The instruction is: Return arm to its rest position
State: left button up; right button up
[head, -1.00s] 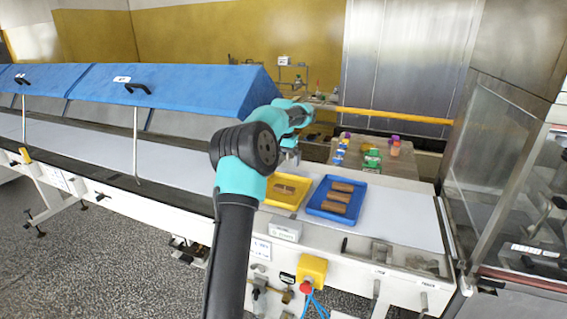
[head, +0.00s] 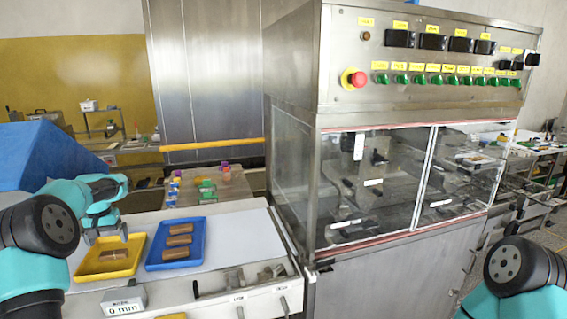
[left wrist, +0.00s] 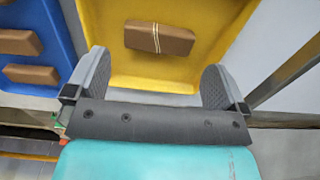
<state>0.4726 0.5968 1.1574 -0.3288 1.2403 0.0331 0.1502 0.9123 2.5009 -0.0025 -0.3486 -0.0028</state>
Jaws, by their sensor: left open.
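My left gripper (head: 106,236) is open and empty, just above the yellow tray (head: 83,271) on the white belt. In the left wrist view the two fingers (left wrist: 157,88) stand wide apart over the yellow tray's near part (left wrist: 150,75). One brown bar (head: 114,255) with thin white stripes lies in that tray, apart from the fingers; it also shows in the left wrist view (left wrist: 175,41). The blue tray (head: 200,255) beside it holds three brown bars (head: 177,241). Of my right arm only a dark joint and teal link show at the lower right; its gripper is out of view.
A steel machine with a control panel (head: 440,50) and clear doors stands right of the belt. Bottles and small coloured items (head: 205,187) are on a table behind. A blue cover (head: 45,150) is at the left. Bare belt (head: 240,235) lies right of the blue tray.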

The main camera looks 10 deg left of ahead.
aim_at(113, 254)
pick_arm(q)
notch_tip(113, 254, down, 6)
jog(key=shift+r, duration=0.1)
jog(key=shift+r, duration=0.1)
dwell(0.4)
notch_tip(113, 254, up, 12)
notch_tip(113, 254, down, 12)
jog(key=shift+f, duration=0.2)
notch_tip(113, 254, up, 3)
jog(key=shift+r, duration=0.2)
jog(key=shift+d+r, duration=0.1)
jog(key=shift+r, duration=0.25)
jog(key=shift+s+d+r, duration=0.25)
jog(key=shift+s+d, duration=1.5)
jog(key=shift+d, duration=0.25)
jog(key=shift+s+d+r, duration=0.2)
jog(key=shift+s+d, duration=1.55)
jog(key=shift+d, duration=0.2)
